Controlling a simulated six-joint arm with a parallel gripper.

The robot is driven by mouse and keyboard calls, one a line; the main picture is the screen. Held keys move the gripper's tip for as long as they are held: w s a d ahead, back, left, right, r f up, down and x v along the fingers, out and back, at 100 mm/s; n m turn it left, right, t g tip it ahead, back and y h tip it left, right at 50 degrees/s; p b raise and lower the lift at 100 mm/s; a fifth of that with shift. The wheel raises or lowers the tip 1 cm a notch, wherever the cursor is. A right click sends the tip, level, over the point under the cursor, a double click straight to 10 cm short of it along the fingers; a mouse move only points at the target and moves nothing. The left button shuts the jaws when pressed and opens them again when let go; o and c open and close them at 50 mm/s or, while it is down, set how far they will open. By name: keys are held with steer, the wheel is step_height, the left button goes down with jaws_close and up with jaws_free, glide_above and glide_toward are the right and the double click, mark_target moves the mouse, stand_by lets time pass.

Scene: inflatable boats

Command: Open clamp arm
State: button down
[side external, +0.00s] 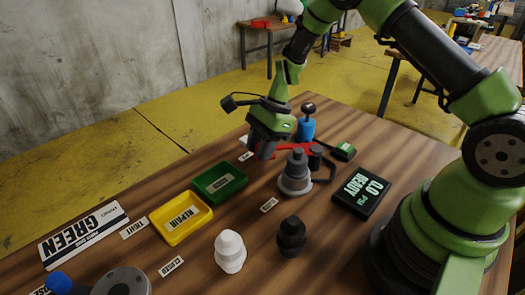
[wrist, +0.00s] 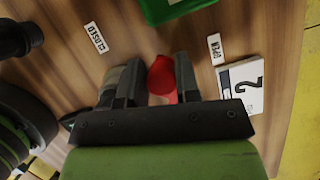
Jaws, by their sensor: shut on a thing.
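The red clamp arm (side external: 292,147) belongs to a fixture with a grey stepped cylinder (side external: 295,178) on the table. In the wrist view the red arm's rounded end (wrist: 161,76) sits between my two fingers, close to the OPEN label (wrist: 215,49). The CLOSED label (wrist: 95,37) lies farther left. My gripper (side external: 262,155) points down at the arm's left end and is shut on it; it also shows in the wrist view (wrist: 158,82). The grey cylinder (wrist: 112,80) is partly hidden behind my left finger in the wrist view.
A green tray (side external: 219,195) and a yellow tray (side external: 184,237) stand left of the fixture. A black READY display (side external: 362,193) is at right. A white valve-like part (side external: 230,252) and a black one (side external: 292,238) stand in front. A blue post (side external: 306,130) stands behind.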

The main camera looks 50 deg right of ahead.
steer(key=shift+w+d+m+t, duration=0.4)
steer(key=shift+w+d+m, duration=0.5)
steer(key=shift+w+d+m+t+h, duration=0.2)
steer(key=shift+w+d+m, duration=0.2)
steer(key=shift+d+m, duration=0.25)
steer(key=shift+w+d+m+t+h, duration=0.2)
steer(key=shift+w+d+m, duration=0.2)
steer(key=shift+d+m, duration=0.2)
steer(key=c, duration=0.9)
jaws_free()
steer(key=shift+o, duration=0.2)
steer(key=shift+r, duration=0.1)
steer(key=v, duration=0.9)
steer(key=shift+r, duration=0.4)
steer(key=shift+d, duration=0.1)
